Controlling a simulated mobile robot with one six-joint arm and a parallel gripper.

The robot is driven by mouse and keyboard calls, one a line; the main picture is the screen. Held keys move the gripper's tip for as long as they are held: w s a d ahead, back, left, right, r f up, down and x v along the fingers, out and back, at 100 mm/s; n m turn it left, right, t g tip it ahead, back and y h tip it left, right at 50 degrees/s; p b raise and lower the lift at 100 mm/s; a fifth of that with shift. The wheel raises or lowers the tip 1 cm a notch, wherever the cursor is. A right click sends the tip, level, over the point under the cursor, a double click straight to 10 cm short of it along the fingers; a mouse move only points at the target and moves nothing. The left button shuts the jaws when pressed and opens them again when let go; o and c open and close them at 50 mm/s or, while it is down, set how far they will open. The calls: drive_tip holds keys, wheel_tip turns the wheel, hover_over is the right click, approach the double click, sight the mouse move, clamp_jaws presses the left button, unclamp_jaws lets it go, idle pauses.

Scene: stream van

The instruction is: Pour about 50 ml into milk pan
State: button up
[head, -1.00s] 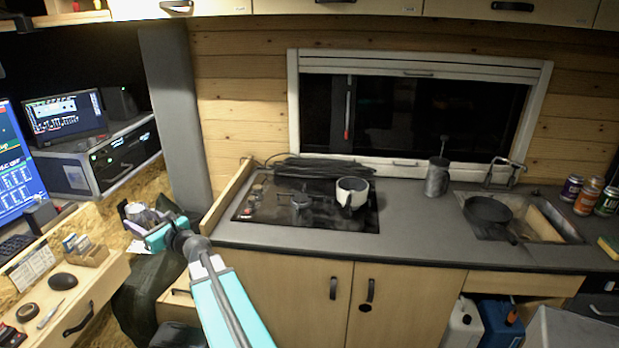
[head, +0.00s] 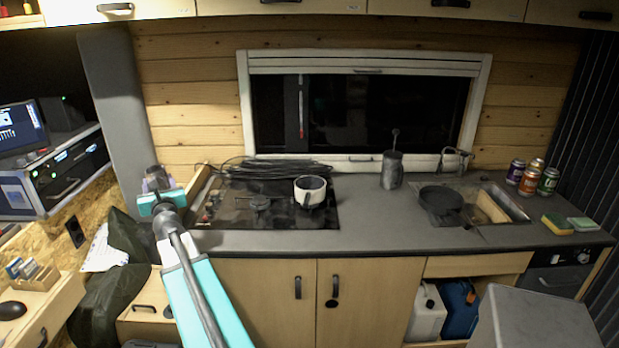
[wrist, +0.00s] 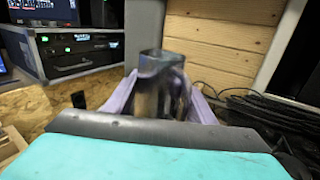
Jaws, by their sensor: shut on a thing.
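The milk pan (head: 310,191), white outside and dark inside with a dark handle, stands upright on the right part of the black hob (head: 262,214). My gripper (wrist: 161,92) is shut on a greyish, see-through jug-like vessel (wrist: 160,66) in the wrist view, held between its two purple fingers. In the head view my gripper (head: 157,180) is at the left end of the counter, left of the hob and apart from the milk pan. The vessel's contents and level cannot be made out.
A coil of black cable (head: 265,167) lies behind the hob. A grey canister (head: 391,170) stands on the counter right of the hob, and a black frying pan (head: 440,200) rests at the sink. A wooden side board (head: 197,185) edges the counter's left end.

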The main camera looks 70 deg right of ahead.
drive_tip(key=s+d+r+m+g+h, duration=0.3)
drive_tip(key=s+d+r+m+g, duration=0.15)
drive_tip(key=s+d+g, duration=0.5)
drive_tip(key=s+d+r+m+g+h, duration=0.3)
drive_tip(key=s+d+r+m+g, duration=0.25)
drive_tip(key=s, duration=0.75)
drive_tip(key=s+d+f+m+g+y+b, duration=0.1)
drive_tip(key=s+f+m+g+b, duration=0.4)
drive_tip(key=s, duration=0.9)
wheel_tip(320, 180, down, 5)
drive_tip(key=m+g+y, duration=0.1)
drive_tip(key=g, duration=0.2)
drive_tip(key=shift+s+d+b, duration=0.3)
drive_tip(key=shift+s+b, duration=0.05)
drive_tip(key=shift+b, duration=0.05)
drive_tip(key=shift+d+p, duration=0.1)
drive_tip(key=shift+p, duration=0.25)
drive_tip(key=shift+y+p, duration=0.3)
